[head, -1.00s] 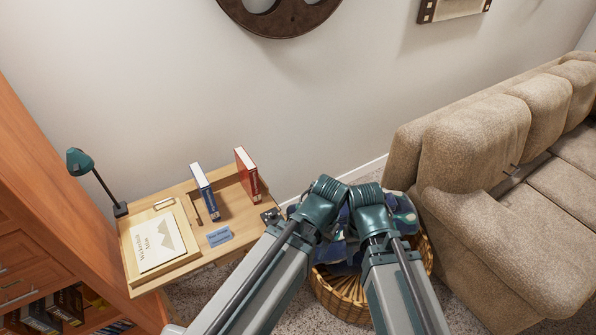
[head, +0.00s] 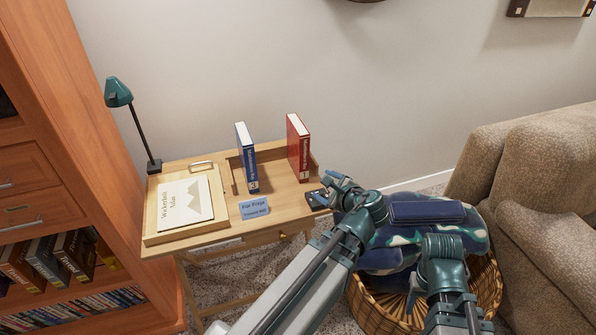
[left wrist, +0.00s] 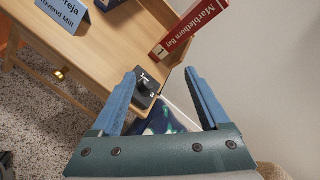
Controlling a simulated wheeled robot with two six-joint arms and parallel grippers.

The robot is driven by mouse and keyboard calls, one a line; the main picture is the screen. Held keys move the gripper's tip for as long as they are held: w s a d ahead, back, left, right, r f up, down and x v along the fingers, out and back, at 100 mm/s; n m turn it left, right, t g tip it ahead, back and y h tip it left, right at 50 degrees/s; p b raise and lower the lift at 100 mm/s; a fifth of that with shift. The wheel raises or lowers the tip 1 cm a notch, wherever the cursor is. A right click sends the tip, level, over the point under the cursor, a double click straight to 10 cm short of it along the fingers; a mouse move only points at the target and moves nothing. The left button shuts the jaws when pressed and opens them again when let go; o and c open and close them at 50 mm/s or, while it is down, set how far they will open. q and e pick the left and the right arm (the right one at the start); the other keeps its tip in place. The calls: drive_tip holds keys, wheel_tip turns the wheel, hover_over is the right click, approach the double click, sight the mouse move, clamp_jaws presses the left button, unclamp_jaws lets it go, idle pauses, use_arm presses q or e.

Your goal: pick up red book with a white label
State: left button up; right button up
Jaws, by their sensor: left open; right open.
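The red book with a white label (head: 299,147) stands upright at the back right of the small wooden desk, by its raised back edge. In the left wrist view the red book (left wrist: 188,28) shows tilted at the top, beyond the fingertips. My left gripper (head: 334,183) is just off the desk's right end, to the right of the book and apart from it. In the left wrist view my left gripper (left wrist: 160,74) is open, with nothing between its blue fingers.
A blue book (head: 246,158) stands left of the red one. A name plate (head: 254,208), a flat atlas tray (head: 152,226), a lamp (head: 119,93) and a small black object (head: 316,200) are on the desk. A wicker basket (head: 489,285) and sofa (head: 540,170) are right.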

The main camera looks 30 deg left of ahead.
sight(304, 160)
use_arm(q)
drive_tip(key=w+a+f+m+t+y+b, duration=0.1)
drive_tip(key=m+b, duration=0.2)
drive_tip(key=w+a+f+m+t+y+b, duration=0.1)
drive_tip(key=a+m+b, duration=0.1)
drive_tip(key=m+b, duration=0.1)
drive_tip(key=w+a+f+m+t+y+b, duration=0.1)
drive_tip(key=a+m+b, duration=0.1)
drive_tip(key=b, duration=0.1)
drive_tip(key=shift+w+a+f+m+t+b, duration=0.2)
drive_tip(key=shift+w+a+m+t+b, duration=0.1)
drive_tip(key=shift+m+t, duration=0.1)
drive_tip(key=shift+w+a+r+m+t+b, duration=0.1)
drive_tip(key=shift+w+r+m+t+b, duration=0.2)
drive_tip(key=shift+m, duration=0.5)
drive_tip(key=x, duration=0.8)
drive_tip(key=shift+w+a, duration=0.1)
drive_tip(key=shift+a, duration=0.2)
use_arm(e)
wheel_tip(304, 160, down, 13)
use_arm(q)
drive_tip(key=x, duration=0.5)
drive_tip(key=shift+w+r, duration=0.15)
drive_tip(key=shift+w, duration=0.1)
drive_tip(key=shift+s, duration=0.1)
clamp_jaws()
